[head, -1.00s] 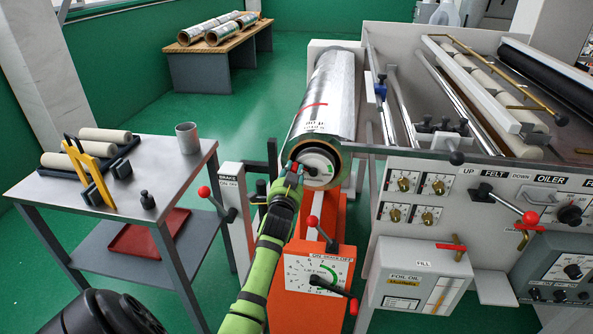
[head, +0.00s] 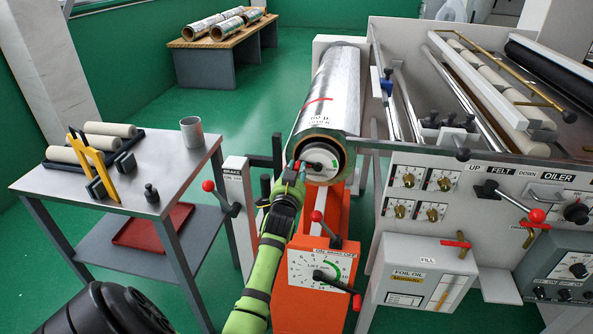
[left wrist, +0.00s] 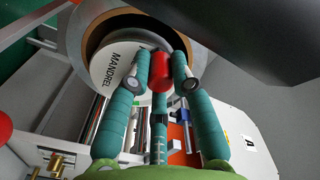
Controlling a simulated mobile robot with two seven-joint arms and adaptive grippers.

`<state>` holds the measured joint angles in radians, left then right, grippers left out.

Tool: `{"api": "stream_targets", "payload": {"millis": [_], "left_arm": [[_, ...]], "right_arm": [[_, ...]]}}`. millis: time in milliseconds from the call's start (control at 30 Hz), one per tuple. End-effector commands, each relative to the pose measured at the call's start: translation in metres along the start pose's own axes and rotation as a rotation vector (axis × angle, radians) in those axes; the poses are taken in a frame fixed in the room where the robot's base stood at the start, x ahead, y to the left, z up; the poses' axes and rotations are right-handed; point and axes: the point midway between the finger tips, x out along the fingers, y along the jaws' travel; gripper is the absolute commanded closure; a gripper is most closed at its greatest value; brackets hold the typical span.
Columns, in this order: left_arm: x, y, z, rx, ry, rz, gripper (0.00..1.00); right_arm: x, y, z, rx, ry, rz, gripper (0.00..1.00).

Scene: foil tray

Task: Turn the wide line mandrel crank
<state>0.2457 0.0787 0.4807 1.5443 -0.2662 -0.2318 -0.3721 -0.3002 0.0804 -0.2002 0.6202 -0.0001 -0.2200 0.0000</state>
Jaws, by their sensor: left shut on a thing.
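The foil roll (head: 333,98) sits on its mandrel at the orange stand, with a brown core end facing me. The white mandrel face (head: 320,160) shows inside that core; in the left wrist view it reads MANDREL (left wrist: 112,66). The crank's red knob (left wrist: 160,72) lies between the teal fingertips of my left gripper (left wrist: 160,77), which is shut on it. In the head view my left gripper (head: 291,177) is at the left edge of the mandrel face, and its fingers hide most of the crank. My right gripper is not in view.
A brake lever with a red ball (head: 208,185) stands left of my left arm. The orange stand (head: 316,250) carries a dial and red-tipped lever below the roll. A grey machine panel (head: 450,205) is close on the right, and a side table (head: 165,180) on the left.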

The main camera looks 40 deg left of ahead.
Motion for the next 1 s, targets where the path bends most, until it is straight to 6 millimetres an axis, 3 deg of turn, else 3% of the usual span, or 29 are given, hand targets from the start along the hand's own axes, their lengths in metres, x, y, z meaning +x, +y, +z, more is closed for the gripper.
{"api": "stream_targets", "payload": {"millis": [33,67,100,567,1000], "left_arm": [[-0.002,0.004,0.008,0.004,-0.018,0.009,1.00],[-0.002,0.004,0.008,0.004,-0.018,0.009,0.69],[-0.002,0.004,0.008,0.004,-0.018,0.009,0.53],[-0.008,0.002,0.003,0.002,-0.005,0.004,0.53],[-0.091,0.002,0.004,0.003,-0.010,0.006,0.53]], "right_arm": [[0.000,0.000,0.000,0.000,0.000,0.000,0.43],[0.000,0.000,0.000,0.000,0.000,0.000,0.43],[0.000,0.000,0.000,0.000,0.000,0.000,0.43],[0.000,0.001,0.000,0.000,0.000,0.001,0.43],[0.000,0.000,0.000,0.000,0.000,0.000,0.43]]}}
